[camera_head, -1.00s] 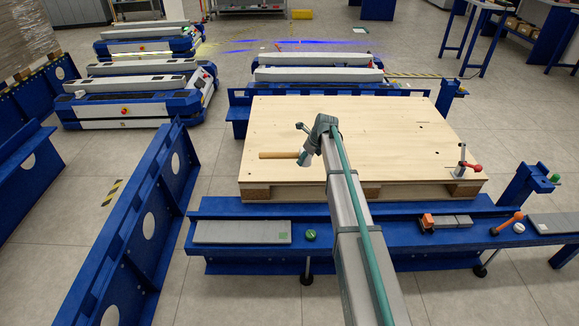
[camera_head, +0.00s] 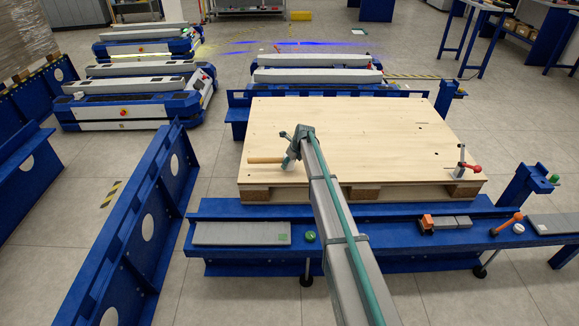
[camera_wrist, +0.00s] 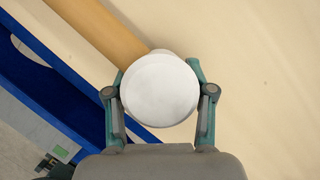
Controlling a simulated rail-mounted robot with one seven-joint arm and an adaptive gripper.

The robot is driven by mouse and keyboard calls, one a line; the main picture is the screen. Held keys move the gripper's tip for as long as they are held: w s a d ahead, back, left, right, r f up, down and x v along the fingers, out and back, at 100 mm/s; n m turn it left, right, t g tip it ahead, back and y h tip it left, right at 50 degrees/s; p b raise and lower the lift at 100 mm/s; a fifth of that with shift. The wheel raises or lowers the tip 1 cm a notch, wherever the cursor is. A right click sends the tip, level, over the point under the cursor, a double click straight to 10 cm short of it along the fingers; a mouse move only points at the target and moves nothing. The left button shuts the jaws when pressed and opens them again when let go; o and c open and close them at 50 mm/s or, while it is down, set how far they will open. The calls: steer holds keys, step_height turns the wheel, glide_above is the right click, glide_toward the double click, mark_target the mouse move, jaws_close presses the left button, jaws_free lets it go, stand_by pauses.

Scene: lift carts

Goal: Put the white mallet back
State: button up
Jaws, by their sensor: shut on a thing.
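The white mallet shows in the wrist view with its round white head (camera_wrist: 159,90) between the fingers of my gripper (camera_wrist: 159,92), which is shut on it. Its wooden handle (camera_wrist: 100,28) runs to the upper left. In the head view the handle (camera_head: 265,160) points left, and my gripper (camera_head: 292,158) mostly hides the mallet head. The mallet appears over the left front part of the pale wooden pallet (camera_head: 375,135). I cannot tell its exact height above the board.
A blue beam (camera_head: 400,240) runs in front of the pallet. It carries a grey plate (camera_head: 240,234), a green knob (camera_head: 310,236), an orange-ended tool (camera_head: 427,222) and an orange-handled tool (camera_head: 508,222). A red-handled clamp (camera_head: 466,165) stands at the pallet's right front corner.

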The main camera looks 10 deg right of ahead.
steer(key=shift+f, duration=0.8)
steer(key=shift+f, duration=0.15)
steer(key=o, duration=1.5)
steer(key=shift+c, duration=0.2)
steer(key=v, duration=1.2)
steer(key=shift+s, duration=0.1)
